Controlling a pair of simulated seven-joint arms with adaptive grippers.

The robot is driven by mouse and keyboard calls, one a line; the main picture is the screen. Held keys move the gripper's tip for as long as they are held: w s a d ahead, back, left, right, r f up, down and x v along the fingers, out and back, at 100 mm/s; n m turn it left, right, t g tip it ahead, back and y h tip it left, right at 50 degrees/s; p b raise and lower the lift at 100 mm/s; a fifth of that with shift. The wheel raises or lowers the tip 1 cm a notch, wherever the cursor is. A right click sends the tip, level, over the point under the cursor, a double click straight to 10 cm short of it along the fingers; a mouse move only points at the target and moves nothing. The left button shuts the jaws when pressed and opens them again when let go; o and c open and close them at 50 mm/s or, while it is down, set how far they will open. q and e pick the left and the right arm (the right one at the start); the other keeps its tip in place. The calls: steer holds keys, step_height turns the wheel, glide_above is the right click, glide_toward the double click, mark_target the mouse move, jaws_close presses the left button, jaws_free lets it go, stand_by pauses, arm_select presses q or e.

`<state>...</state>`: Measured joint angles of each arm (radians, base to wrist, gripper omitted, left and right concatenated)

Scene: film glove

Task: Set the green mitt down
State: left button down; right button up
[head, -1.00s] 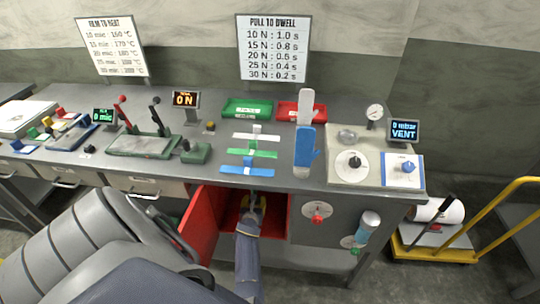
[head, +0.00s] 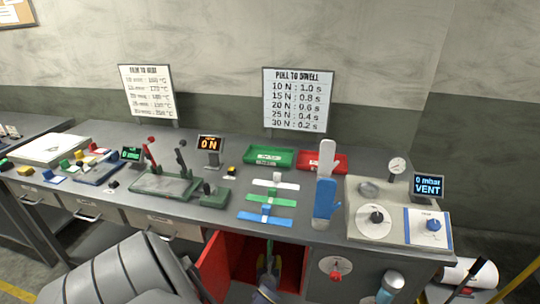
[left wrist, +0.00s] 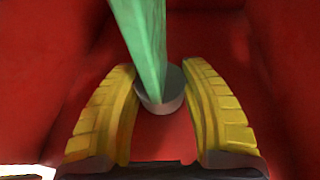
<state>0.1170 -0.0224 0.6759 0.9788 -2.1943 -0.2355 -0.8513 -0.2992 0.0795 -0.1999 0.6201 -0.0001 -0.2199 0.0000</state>
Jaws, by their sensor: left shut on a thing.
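My left gripper (head: 268,264) is inside the open red compartment (head: 232,258) under the bench. In the left wrist view its yellow fingers (left wrist: 160,100) are shut on the green mitt (left wrist: 148,38), seen as a narrow green strip. A grey round piece (left wrist: 160,102) shows at the strip's near end, between the fingers. Red walls surround them. In the head view only a thin bit of green shows above the gripper. I cannot tell whether the mitt touches the compartment floor.
The bench above holds a blue mitt shape (head: 326,200), a green tray (head: 269,157), a red tray (head: 335,162), and coloured strips (head: 268,198). The compartment's red door (head: 213,268) stands open at left. A dial (head: 336,268) sits right of the opening.

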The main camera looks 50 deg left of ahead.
arm_select(q)
steer(key=shift+f, duration=0.3)
steer(key=c, duration=0.7)
jaws_free()
steer(key=shift+s+d+r, duration=0.25)
steer(key=shift+s+d, duration=0.05)
steer(key=shift+d, duration=0.1)
steer(key=s+d, duration=0.9)
steer(key=s+d+f+n+g+h, duration=0.1)
steer(key=s+d+f+n+h, duration=0.2)
steer(key=s+d+f+n, duration=0.45)
steer(key=s+d+f+n+g+h, duration=0.2)
steer(key=d+f+n+h, duration=0.15)
steer(key=d+f, duration=0.45)
steer(key=s+d+f+n+g+h, duration=0.1)
steer(key=s+f+n, duration=0.3)
steer(key=s, duration=0.4)
steer(key=s+d+f+n+g+h, duration=0.1)
steer(key=s+f+n, duration=0.3)
steer(key=s, duration=0.5)
steer(key=s+d+f+n+g+h, duration=0.1)
steer(key=s+d+f+n+g, duration=0.2)
steer(key=s, duration=0.6)
steer(key=shift+s+d+f+n, duration=0.2)
steer(key=shift+f+n, duration=0.2)
steer(key=shift+n, duration=0.2)
